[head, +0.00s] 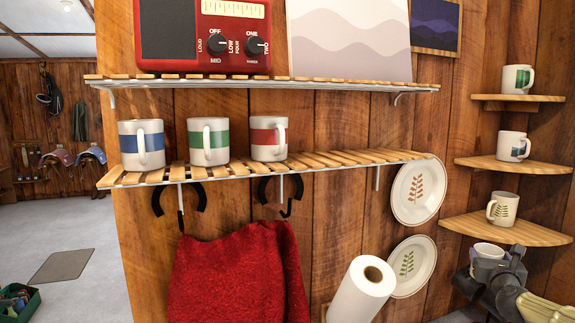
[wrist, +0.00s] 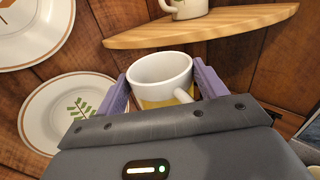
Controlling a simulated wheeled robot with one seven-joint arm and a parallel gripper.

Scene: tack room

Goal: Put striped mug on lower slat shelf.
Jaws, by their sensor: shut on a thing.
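My gripper (head: 492,265) is at the lower right in the head view, below the lowest corner shelf. It is shut on a white mug (head: 488,250), whose rim faces up. In the wrist view my gripper (wrist: 160,82) has a purple finger on either side of this mug (wrist: 160,68), which shows a yellow band and a handle toward me. The lower slat shelf (head: 345,157) is on the wood wall, left of my gripper and higher. Three banded mugs, blue (head: 141,144), green (head: 208,141) and red (head: 268,138), stand on its left and middle; its right part is bare.
The upper slat shelf (head: 350,85) holds a red radio (head: 203,35) and a picture. Corner shelves (head: 505,233) with mugs stand close above my gripper. Two plates (head: 418,191) and a paper roll (head: 360,292) are between gripper and slat shelf. A red cloth (head: 240,275) hangs below.

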